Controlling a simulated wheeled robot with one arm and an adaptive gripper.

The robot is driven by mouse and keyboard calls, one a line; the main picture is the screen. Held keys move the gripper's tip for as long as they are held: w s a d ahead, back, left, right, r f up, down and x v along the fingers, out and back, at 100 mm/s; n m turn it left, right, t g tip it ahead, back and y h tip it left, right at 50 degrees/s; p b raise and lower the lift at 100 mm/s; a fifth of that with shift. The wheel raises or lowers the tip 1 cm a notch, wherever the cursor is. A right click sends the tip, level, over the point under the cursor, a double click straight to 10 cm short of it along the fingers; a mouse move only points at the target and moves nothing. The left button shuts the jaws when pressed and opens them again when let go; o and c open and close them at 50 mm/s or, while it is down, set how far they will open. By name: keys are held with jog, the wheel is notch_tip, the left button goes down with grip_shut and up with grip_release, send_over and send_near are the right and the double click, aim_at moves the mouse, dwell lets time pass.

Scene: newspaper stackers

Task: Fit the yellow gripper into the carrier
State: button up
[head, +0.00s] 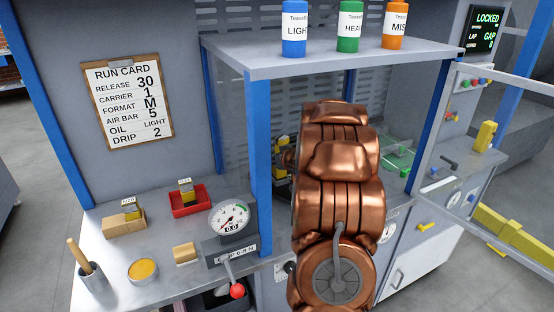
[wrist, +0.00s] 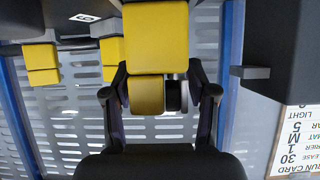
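In the wrist view, my gripper (wrist: 158,92) has its two dark fingers on either side of a yellow gripper (wrist: 155,38), a block with a smaller yellow part and a dark round part below it. The fingers look shut on it. Two more yellow blocks, a left one (wrist: 42,63) and a middle one (wrist: 112,60), hang from dark fittings close by. In the head view my copper arm hides my gripper; a bit of yellow (head: 280,145) shows at its left edge, inside the bay. I cannot make out the carrier for certain, nor whether the held piece touches it.
A labelled yellow piece sits in a red tray (head: 178,207); another is on a wooden block (head: 125,229). A gauge (head: 230,217) and red-knobbed lever (head: 237,290) stand left of my arm. A shelf (head: 330,58) with bottles spans above. A clear door (head: 480,150) stands open right.

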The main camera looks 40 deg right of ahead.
jog(key=shift+o, duration=0.2)
jog(key=shift+r, duration=0.2)
jog(key=v, duration=1.2)
jog(key=shift+f, duration=0.15)
dwell(0.4)
jog(key=shift+s, duration=0.1)
